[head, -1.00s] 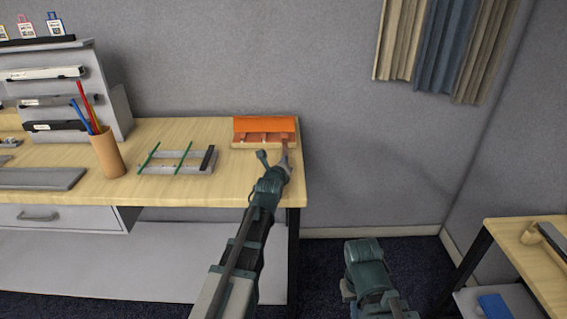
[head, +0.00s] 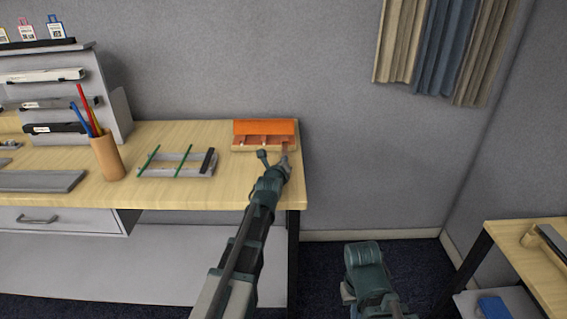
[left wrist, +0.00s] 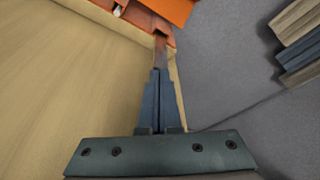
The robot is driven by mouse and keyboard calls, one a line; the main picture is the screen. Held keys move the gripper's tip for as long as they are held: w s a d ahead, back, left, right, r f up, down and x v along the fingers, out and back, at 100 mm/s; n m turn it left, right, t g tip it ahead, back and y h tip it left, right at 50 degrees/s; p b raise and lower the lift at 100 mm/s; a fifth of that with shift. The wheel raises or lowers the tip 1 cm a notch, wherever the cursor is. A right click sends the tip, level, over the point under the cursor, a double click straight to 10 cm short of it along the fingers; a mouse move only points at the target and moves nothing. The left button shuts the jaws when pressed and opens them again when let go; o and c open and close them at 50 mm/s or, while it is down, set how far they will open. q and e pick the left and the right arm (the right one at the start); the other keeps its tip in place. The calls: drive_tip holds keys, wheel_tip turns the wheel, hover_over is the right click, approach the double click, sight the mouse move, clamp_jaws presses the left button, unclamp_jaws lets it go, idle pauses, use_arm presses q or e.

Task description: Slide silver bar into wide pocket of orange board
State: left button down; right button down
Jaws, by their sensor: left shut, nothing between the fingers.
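The orange board (head: 265,128) stands at the table's back right, with several pockets along its front. A narrow metallic bar (left wrist: 160,48), tinted brown by the orange around it, lies in the rightmost pocket seen, its near end sticking out toward me. It looks like the silver bar. How deep it sits cannot be told. My left gripper (left wrist: 158,73) is shut and empty, its fingertips at or very close to the bar's near end. In the head view the left gripper (head: 284,163) is just in front of the board. My right gripper is out of view.
A grey rack with green rods (head: 178,163) lies left of the board. A cup of pencils (head: 106,156) and a grey shelf unit (head: 116,105) stand further left. The table's right edge is close to the board. Another table (head: 530,250) is at the right.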

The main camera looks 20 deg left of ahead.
sight(284, 153)
use_arm(q)
drive_tip(key=shift+w+a, duration=0.35)
drive_tip(key=shift+w, duration=0.95)
drive_tip(key=shift+w+a, duration=0.4)
drive_tip(key=shift+w, duration=0.85)
drive_tip(key=shift+w+a, duration=0.35)
drive_tip(key=shift+w, duration=0.95)
idle(0.3)
drive_tip(key=shift+s, duration=0.15)
drive_tip(key=shift+s+d, duration=0.25)
drive_tip(key=shift+s, duration=0.45)
drive_tip(key=shift+s+d, duration=0.2)
drive_tip(key=shift+s, duration=0.45)
drive_tip(key=p+v, duration=0.3)
drive_tip(key=v, duration=1.1)
drive_tip(key=shift+r, duration=0.1)
drive_tip(key=shift+w, duration=0.1)
